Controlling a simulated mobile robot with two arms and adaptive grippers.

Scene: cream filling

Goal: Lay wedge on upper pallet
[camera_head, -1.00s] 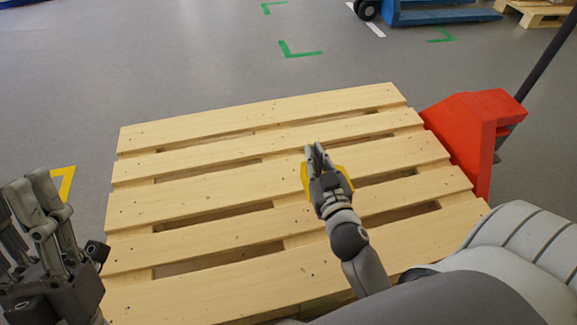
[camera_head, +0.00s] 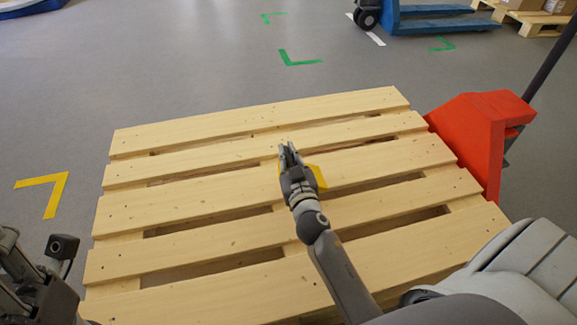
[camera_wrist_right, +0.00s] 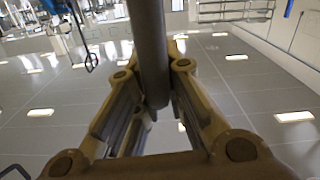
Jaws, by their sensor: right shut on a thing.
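The wooden pallet (camera_head: 240,215) fills the middle of the head view, with pale slats and dark gaps between them. My right gripper (camera_head: 289,149) is over the pallet's middle, shut on the yellow wedge (camera_head: 319,177). The wedge shows only partly, at the sides of the gripper; most of it is hidden. I cannot tell whether it touches the slats. My left gripper (camera_head: 14,265) is at the lower left edge, partly cut off.
A red pallet jack (camera_head: 480,130) stands at the pallet's right end, its dark handle rising to the right. A blue jack (camera_head: 430,18) and another pallet (camera_head: 535,20) with boxes are at the back right. Yellow (camera_head: 52,190) and green (camera_head: 290,60) corner marks lie on the grey floor.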

